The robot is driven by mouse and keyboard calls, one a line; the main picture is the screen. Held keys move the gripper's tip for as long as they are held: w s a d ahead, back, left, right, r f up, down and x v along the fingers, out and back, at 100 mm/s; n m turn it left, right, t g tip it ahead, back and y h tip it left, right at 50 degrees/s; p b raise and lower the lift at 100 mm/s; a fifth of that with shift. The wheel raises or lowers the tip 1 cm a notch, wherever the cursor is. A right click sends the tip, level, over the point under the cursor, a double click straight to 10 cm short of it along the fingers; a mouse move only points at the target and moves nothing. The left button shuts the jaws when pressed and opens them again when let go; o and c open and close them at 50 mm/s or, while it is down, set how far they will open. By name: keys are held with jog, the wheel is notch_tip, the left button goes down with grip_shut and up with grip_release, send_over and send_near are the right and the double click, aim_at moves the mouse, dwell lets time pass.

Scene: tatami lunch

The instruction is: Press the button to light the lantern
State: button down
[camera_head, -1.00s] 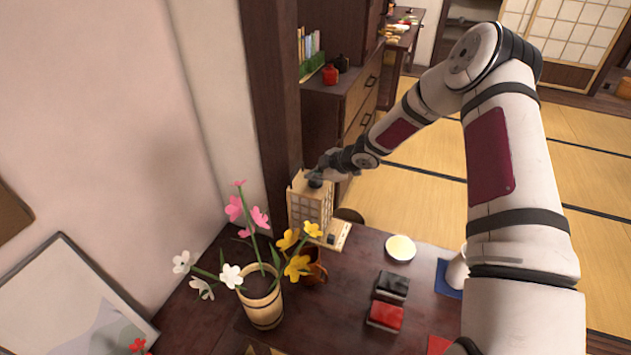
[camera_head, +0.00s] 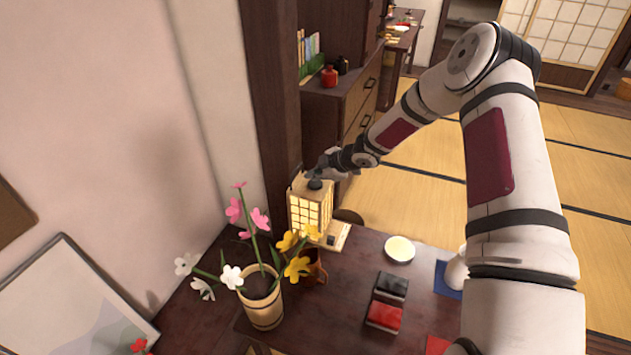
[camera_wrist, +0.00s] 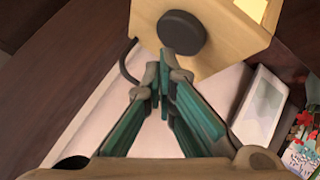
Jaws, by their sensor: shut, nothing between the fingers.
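The lantern (camera_head: 309,211) stands on the table near the wall post, and its paper panes glow warm yellow. A dark round disc (camera_wrist: 182,32) sits on its wooden top and also shows in the head view (camera_head: 315,184). A small dark block (camera_head: 331,240) sits on the lantern's pale wooden base. My gripper (camera_wrist: 163,66) is shut and empty, its fingertips right by the disc's near edge in the wrist view. In the head view my gripper (camera_head: 318,170) is just above the lantern's top. I cannot tell whether it touches the disc.
A wooden flower pot (camera_head: 263,309) with pink and white flowers stands left of the lantern's front. Yellow flowers (camera_head: 298,266) stand close before it. A round pale dish (camera_head: 399,249) and black and red boxes (camera_head: 384,316) lie to the right. A dark cabinet (camera_head: 340,105) is behind.

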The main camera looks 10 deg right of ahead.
aim_at(314, 184)
jog(key=shift+r, duration=0.1)
jog(key=shift+r+p, duration=1.95)
jog(key=shift+r, duration=1.05)
